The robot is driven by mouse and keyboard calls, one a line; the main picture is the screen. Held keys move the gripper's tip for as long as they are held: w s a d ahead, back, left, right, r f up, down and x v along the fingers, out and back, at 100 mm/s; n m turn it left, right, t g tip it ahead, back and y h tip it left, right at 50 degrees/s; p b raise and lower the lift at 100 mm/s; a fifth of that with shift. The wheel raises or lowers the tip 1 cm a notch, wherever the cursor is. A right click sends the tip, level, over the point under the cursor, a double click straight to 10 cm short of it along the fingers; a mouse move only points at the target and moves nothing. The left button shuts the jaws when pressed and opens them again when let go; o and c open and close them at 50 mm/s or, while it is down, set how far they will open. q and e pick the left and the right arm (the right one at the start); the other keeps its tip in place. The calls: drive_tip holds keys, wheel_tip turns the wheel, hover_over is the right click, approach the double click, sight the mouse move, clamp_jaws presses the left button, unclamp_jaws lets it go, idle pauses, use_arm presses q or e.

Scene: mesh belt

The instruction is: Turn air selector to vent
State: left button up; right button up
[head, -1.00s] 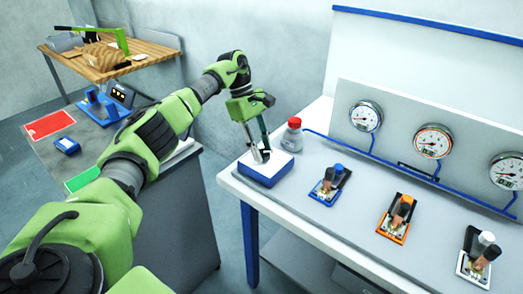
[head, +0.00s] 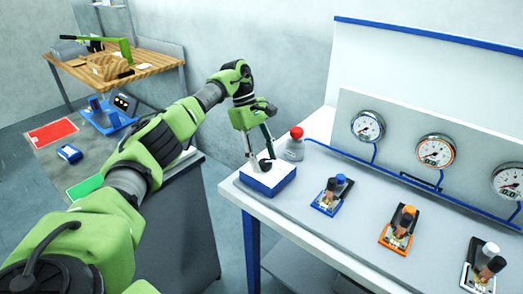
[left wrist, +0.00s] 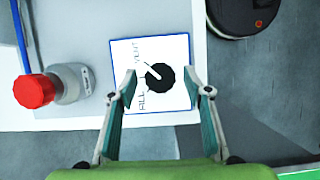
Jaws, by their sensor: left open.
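The air selector is a white plate on a blue box (head: 262,187) at the left end of the bench. In the left wrist view its black knob (left wrist: 165,83) carries a white pointer. The pointer slants to the upper left, towards the VENT end. My left gripper (head: 260,160) is above the selector, pointing down. In the left wrist view its open fingers (left wrist: 163,92) lie on either side of the knob with gaps, apparently not touching it. My right gripper is not in view.
A grey bottle with a red cap (head: 294,146) stands close beside the selector. Blue (head: 332,195), orange (head: 399,230) and white (head: 483,266) valve units sit to the right, below gauges (head: 436,151) on a panel. A side table (head: 130,62) stands far left.

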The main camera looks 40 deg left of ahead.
use_arm(q)
drive_tip(key=v, duration=1.2)
drive_tip(key=shift+d, duration=0.1)
idle(0.4)
